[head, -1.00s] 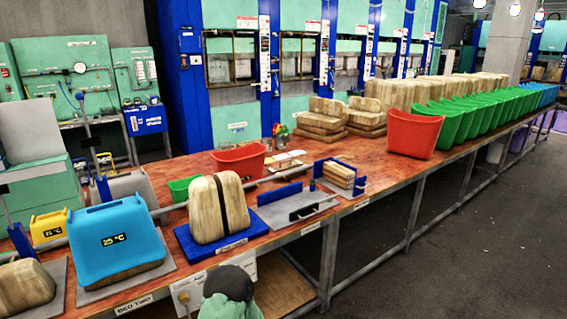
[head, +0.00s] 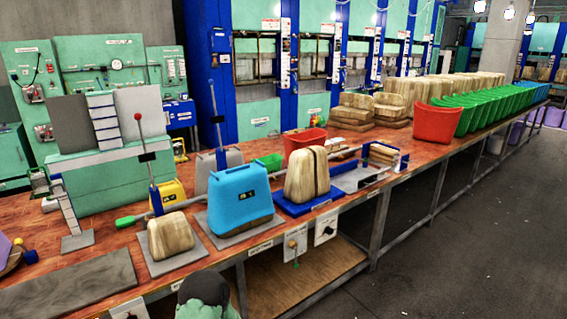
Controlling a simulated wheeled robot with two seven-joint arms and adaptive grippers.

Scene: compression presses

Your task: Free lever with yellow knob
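I cannot make out a yellow knob on any lever. An upright blue lever with a red knob (head: 138,117) stands behind a tan block (head: 170,235) on a grey plate at the left part of the bench. A second blue lever (head: 218,130) with a dark blue top rises behind the blue cover (head: 240,197). A grey slanted post (head: 66,207) stands further left; its top shows no clear knob. Neither of my grippers is in view.
The wooden bench (head: 75,262) runs from lower left to far right. A tan strapped block (head: 307,174) stands on a blue base. Red bins (head: 436,125) stand along the bench. The dark floor (head: 460,245) at right is clear.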

